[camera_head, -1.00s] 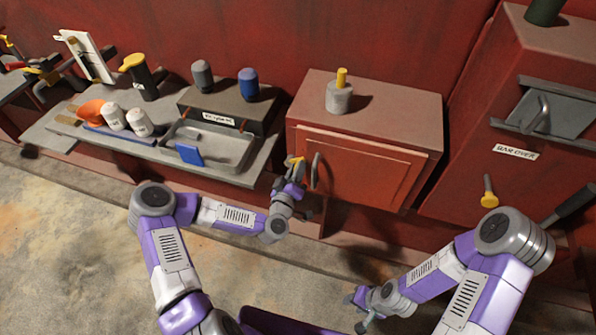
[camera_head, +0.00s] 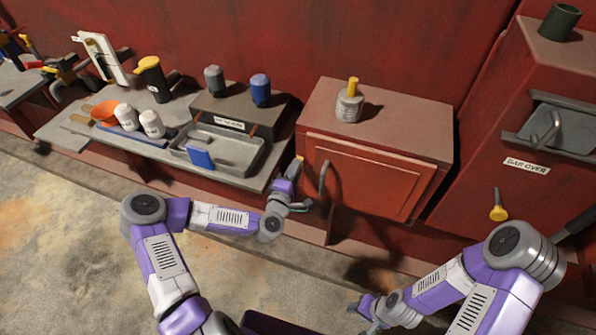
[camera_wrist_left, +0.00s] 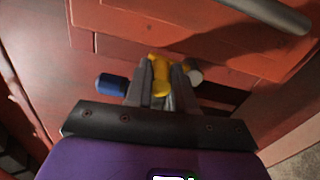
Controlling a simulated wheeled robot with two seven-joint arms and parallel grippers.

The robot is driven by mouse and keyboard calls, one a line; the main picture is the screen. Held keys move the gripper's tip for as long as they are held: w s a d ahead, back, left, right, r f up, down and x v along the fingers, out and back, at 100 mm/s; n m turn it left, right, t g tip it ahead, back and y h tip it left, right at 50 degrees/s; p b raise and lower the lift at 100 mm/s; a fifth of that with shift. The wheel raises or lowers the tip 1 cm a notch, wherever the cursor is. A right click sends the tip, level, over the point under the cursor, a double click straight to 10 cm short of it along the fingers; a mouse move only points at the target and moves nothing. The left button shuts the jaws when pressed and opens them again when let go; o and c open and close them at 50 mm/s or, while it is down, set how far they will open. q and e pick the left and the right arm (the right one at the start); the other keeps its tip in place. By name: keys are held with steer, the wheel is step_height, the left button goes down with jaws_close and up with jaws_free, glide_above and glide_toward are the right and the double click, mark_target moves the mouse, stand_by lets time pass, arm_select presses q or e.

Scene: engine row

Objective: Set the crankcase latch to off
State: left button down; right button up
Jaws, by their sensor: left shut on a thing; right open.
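A small yellow piece (camera_head: 300,165), which looks like the latch lever, shows beside the left edge of the red cabinet door. My left gripper (camera_head: 292,178) is at it. In the left wrist view, my left gripper's two fingers (camera_wrist_left: 160,90) are shut on the yellow piece (camera_wrist_left: 160,72). A blue cylinder (camera_wrist_left: 110,85) shows left of the fingers and a pale round end (camera_wrist_left: 195,76) right of them. No on or off marking is readable. My right gripper (camera_head: 366,308) is open, low in front of the cabinet and away from it.
The red cabinet (camera_head: 370,175) has a grey door handle (camera_head: 323,180) close right of my left gripper. A bench with a grey tray (camera_head: 222,150) and a blue block (camera_head: 200,158) stands left. A yellow knob (camera_head: 498,212) sits on the right cabinet. Open floor lies in front.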

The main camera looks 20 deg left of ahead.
arm_select(q)
steer(key=shift+a+n, duration=0.3)
steer(key=shift+n, duration=0.4)
steer(key=c, duration=1.2)
jaws_free()
steer(key=shift+c, duration=0.2)
steer(key=s, duration=0.7)
steer(key=shift+s+a+p, duration=0.15)
steer(key=shift+s+p, duration=0.1)
steer(key=shift+p, duration=0.15)
